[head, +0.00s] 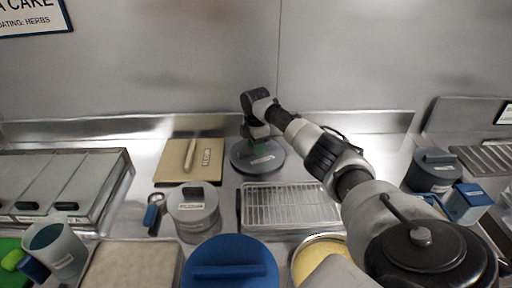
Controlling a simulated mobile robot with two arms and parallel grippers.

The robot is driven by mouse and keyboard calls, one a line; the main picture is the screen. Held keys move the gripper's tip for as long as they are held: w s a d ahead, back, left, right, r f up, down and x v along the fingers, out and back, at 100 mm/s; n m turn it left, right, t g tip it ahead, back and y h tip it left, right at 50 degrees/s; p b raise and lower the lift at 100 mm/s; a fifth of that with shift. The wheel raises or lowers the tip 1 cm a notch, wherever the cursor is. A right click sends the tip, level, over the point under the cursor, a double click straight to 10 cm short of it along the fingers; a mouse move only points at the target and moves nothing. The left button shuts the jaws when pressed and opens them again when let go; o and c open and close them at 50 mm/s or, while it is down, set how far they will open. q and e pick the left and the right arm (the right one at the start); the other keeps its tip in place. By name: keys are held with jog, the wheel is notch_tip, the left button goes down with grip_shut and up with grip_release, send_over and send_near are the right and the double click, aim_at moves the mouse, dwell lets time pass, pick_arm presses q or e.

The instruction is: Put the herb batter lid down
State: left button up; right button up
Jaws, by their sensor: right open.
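A dark grey round lid (244,158) with a pale label lies on the steel counter near the back wall, apparently flat. I take it for the herb batter lid, but its label is too small to read. My right gripper (259,146) is directly over the lid, pointing down, with its jaws open around or just above the lid's handle area. The gripper hides the lid's middle, so contact cannot be told. An open round tub (320,262) with yellow contents stands at the front, partly hidden by my arm. My left gripper is not in view.
A beige board (180,172) lies left of the lid, and a wire rack on a tray (290,206) lies in front of it. A grey lidded pot (194,212) and a blue lid (230,262) stand nearer. Another grey lidded pot (434,170) stands at right.

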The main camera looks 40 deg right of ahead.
notch_tip(320, 180, up, 11)
jog(key=shift+r+b, duration=0.2)
jog(key=shift+b, duration=0.25)
